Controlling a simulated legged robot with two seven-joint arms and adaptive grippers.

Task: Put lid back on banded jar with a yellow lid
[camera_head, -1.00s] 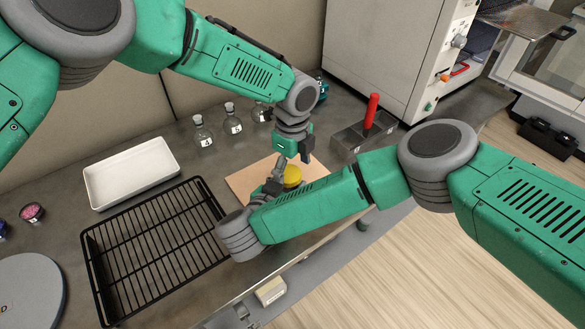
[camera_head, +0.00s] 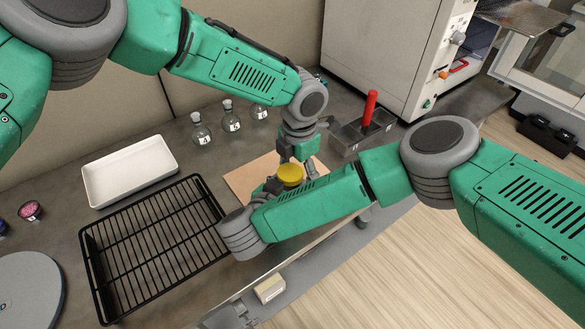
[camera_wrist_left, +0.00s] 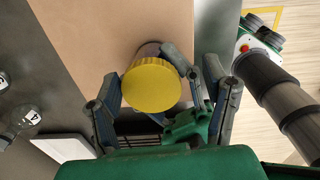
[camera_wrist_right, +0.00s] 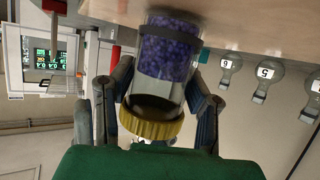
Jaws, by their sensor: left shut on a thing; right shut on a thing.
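The yellow lid (camera_head: 291,174) shows from above in the head view, over the wooden board. In the left wrist view the lid (camera_wrist_left: 151,85) sits between the fingers of my left gripper (camera_wrist_left: 165,90), which is shut on it. The jar (camera_wrist_right: 167,55) is clear, with purple contents and a dark band, and stands upright, though upside down in the right wrist view. My right gripper (camera_wrist_right: 160,95) is shut on the jar from the side. The lid (camera_wrist_right: 150,124) is level at the jar's mouth; whether it is fully seated I cannot tell. My right forearm hides the jar in the head view.
The wooden board (camera_head: 245,181) lies under the jar, near the counter's front edge. A black wire rack (camera_head: 150,245) and a white tray (camera_head: 130,170) are to the left. Several numbered flasks (camera_head: 231,118) stand behind.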

